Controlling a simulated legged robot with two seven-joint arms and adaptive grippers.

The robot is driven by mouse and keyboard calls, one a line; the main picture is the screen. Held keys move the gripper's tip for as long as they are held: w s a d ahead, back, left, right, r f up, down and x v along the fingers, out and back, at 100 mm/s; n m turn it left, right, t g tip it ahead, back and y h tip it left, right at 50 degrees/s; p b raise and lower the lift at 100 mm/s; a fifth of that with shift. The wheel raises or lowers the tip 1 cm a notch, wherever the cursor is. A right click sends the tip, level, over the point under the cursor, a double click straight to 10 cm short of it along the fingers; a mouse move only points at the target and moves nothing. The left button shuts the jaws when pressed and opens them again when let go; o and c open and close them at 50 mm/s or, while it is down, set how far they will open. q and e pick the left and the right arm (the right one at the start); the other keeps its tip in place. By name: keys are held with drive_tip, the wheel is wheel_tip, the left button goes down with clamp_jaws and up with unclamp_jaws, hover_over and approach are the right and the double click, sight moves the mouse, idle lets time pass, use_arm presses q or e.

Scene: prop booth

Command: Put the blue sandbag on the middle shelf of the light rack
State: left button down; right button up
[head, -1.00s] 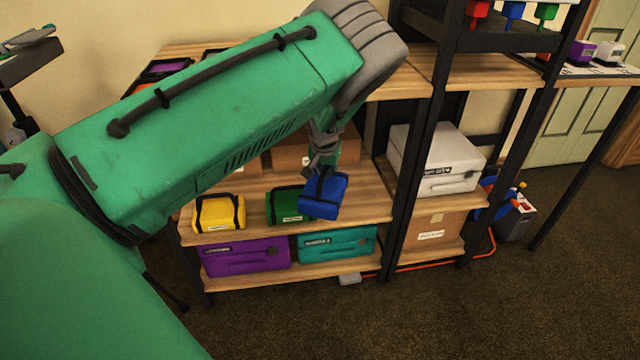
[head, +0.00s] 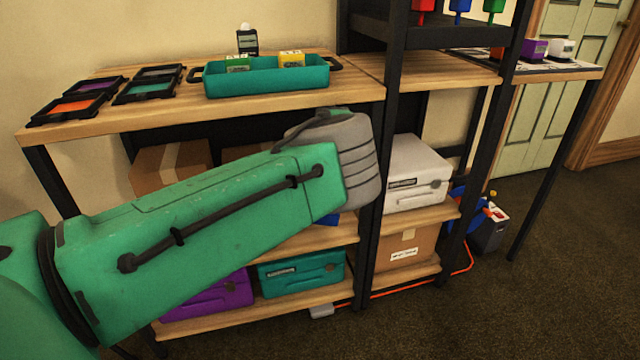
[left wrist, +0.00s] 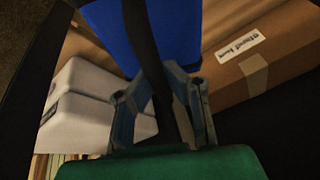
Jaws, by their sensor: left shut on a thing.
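My left gripper (left wrist: 163,98) is shut on the blue sandbag (left wrist: 185,30), holding it by its black strap. In the head view my left arm hides the gripper and most of the sandbag; only a small patch of blue (head: 325,218) shows under the arm. The narrow black rack (head: 368,200) stands right of the wide shelving. A white case (head: 415,172) and a cardboard box (head: 405,250) fill its lower levels. My right gripper is out of view.
A teal tray (head: 265,80) and several framed panels stand on the wide wooden top (head: 150,118). A purple case (head: 210,293) and a teal case (head: 300,272) sit on the bottom shelf. An orange cable (head: 440,279) runs along the floor. Red, blue and green items stand up high.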

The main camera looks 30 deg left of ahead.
use_arm(q)
drive_tip(key=shift+w+a, duration=0.2)
drive_tip(key=shift+a, duration=0.45)
drive_tip(key=shift+a+f+b, duration=0.2)
drive_tip(key=shift+f+b, duration=0.1)
drive_tip(key=shift+f, duration=0.25)
drive_tip(key=shift+d+f+b, duration=0.3)
drive_tip(key=shift+f+b, duration=0.05)
drive_tip(key=shift+f, duration=0.3)
drive_tip(key=shift+d+f+b, duration=0.25)
drive_tip(key=shift+f+b, duration=0.05)
drive_tip(key=shift+f, duration=0.3)
drive_tip(key=shift+a+f, duration=0.15)
drive_tip(key=shift+f, duration=0.65)
drive_tip(key=shift+a+f+b, duration=0.25)
drive_tip(key=shift+f+b, duration=0.15)
drive_tip(key=shift+f, duration=0.3)
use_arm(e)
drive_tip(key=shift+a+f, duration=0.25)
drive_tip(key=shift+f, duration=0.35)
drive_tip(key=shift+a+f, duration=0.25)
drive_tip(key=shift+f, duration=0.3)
use_arm(q)
drive_tip(key=shift+d+r, duration=0.15)
drive_tip(key=shift+d, duration=0.15)
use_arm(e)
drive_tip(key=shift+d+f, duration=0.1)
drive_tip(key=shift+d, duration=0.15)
use_arm(q)
drive_tip(key=shift+a, duration=0.1)
